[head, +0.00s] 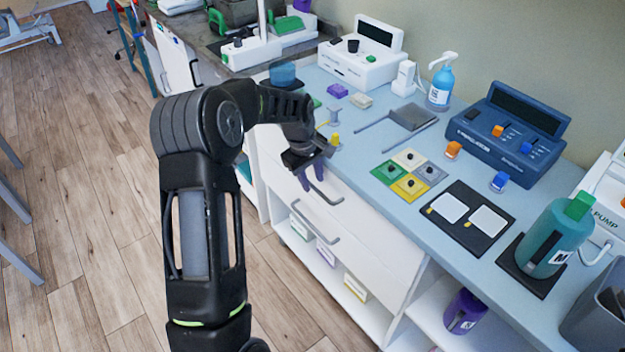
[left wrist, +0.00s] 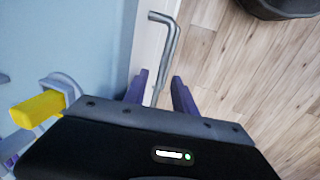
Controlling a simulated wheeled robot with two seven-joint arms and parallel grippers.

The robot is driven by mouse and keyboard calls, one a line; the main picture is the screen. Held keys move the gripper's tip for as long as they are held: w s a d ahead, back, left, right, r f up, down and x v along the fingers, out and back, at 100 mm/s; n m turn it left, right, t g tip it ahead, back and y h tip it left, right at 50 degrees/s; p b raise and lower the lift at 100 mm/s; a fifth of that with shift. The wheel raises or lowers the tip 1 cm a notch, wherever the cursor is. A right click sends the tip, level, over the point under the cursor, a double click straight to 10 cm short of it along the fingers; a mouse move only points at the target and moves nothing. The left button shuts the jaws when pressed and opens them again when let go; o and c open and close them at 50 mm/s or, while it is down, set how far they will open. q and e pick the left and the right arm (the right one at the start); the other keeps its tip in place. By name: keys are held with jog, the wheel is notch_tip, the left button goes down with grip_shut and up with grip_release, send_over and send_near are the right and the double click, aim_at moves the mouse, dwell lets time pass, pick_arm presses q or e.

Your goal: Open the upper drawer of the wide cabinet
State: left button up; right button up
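The wide cabinet (head: 375,232) has a white front below a blue worktop. Its upper drawer (head: 352,215) looks flush with the front and has a grey bar handle (head: 328,195). A second bar handle (head: 320,238) sits lower. My left gripper (head: 312,178) is at the upper drawer's front, fingers pointing down by the left part of the handle. In the left wrist view its purple fingers (left wrist: 160,92) are apart. The grey handle (left wrist: 168,50) runs toward the gap between them; contact cannot be told. My right gripper is out of view.
The worktop (head: 345,170) holds a yellow item in a grey holder (left wrist: 37,110) close beside the gripper, coloured tiles (head: 410,183), a black tray (head: 458,234) and a teal bottle (head: 552,240). Open shelves with boxes (head: 355,288) lie below. Wooden floor (head: 80,200) is free at the left.

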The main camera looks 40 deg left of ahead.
pick_arm(q)
jog(key=shift+w+f, duration=0.1)
jog(key=shift+f, duration=0.45)
grip_shut()
dwell(1.0)
